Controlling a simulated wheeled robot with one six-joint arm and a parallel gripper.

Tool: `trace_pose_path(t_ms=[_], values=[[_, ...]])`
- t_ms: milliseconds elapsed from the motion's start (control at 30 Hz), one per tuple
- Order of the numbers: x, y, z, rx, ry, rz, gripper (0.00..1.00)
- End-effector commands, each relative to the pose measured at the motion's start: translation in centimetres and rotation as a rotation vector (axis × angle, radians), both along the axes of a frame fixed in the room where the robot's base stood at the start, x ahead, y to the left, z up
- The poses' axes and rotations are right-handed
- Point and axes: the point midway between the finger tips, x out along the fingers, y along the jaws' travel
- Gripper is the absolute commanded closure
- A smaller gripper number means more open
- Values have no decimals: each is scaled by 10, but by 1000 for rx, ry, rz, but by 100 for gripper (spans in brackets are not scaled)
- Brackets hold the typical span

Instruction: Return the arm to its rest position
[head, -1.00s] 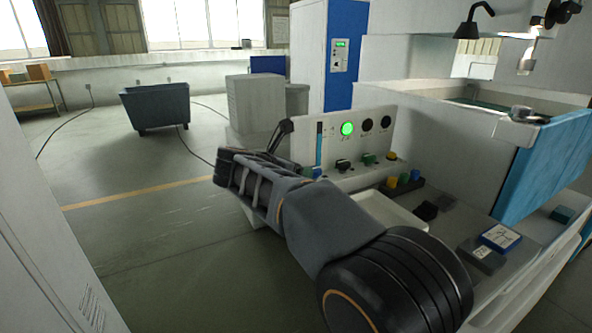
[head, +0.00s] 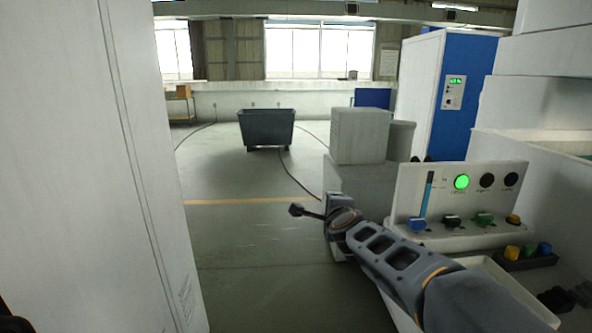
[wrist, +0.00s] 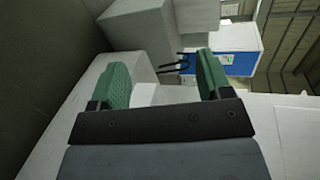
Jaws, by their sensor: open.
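My arm (head: 400,262) reaches in from the lower right in the head view, in front of the white control panel and over the bench edge. Its wrist end points away from me, and the fingers are hard to make out there. In the wrist view my gripper (wrist: 164,78) shows two green finger pads standing well apart. Nothing is held between them. Pale surfaces and a grey block lie beyond the pads, with no clear sign of contact.
The control panel (head: 462,203) has a lit green lamp and coloured knobs. A small holder (head: 525,262) with coloured caps is beside it. A white wall-like panel (head: 90,170) fills the left. Open floor (head: 235,245) lies between, with a dark cart (head: 266,128) further back.

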Motion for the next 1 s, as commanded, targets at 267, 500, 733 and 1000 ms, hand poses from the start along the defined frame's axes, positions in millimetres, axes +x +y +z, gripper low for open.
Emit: trace_pose_path(t_ms=[267,500,733,1000], values=[[-156,4,-48,-923,407,914,28],[-258,-61,-35,-1241,703,1207,28],[-264,-70,-5,-1260,686,1144,28],[-264,-70,-4,-1261,684,1141,28]])
